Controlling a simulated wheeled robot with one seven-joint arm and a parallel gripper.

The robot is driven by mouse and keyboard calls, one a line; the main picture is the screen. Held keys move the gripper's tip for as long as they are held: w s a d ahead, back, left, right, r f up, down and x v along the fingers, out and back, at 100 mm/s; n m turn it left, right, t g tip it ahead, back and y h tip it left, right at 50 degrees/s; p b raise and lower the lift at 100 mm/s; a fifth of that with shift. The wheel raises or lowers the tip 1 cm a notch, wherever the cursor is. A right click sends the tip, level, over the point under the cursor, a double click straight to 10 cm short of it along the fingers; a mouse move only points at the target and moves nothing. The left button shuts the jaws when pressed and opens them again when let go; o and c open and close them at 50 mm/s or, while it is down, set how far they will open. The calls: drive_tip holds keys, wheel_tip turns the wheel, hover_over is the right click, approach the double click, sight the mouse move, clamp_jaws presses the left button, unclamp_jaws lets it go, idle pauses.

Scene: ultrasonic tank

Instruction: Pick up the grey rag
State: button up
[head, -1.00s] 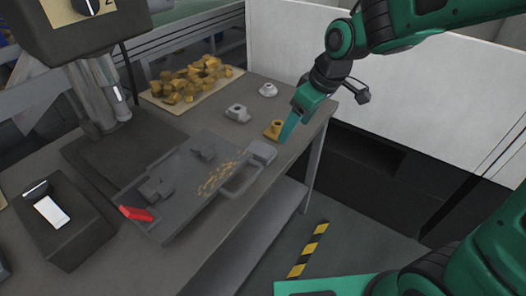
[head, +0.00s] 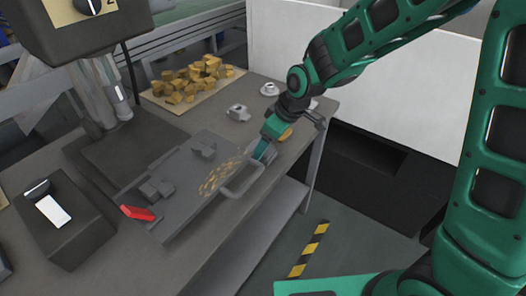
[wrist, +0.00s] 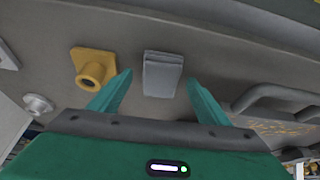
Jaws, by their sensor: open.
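The grey rag (wrist: 163,74), a small folded pad, lies on the bench top in the wrist view. It sits between the spread fingertips of my gripper (wrist: 159,80), a little beyond them, and nothing is gripped. In the head view my gripper (head: 264,152) reaches down over the bench beside the grey plate's looped handle, and it mostly or wholly hides the rag there.
A yellow flanged part (wrist: 95,68) stands close left of the rag in the wrist view. The handle (wrist: 275,97) is to its right. The grey plate (head: 180,215) has a red lever (head: 137,213). Yellow pieces (head: 200,78) lie heaped at the back.

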drive_tip(key=shift+x, duration=0.75)
drive_tip(key=shift+c, duration=0.3)
drive_tip(key=c, duration=1.1)
wheel_tip(320, 180, up, 10)
drive_tip(key=shift+r, duration=0.1)
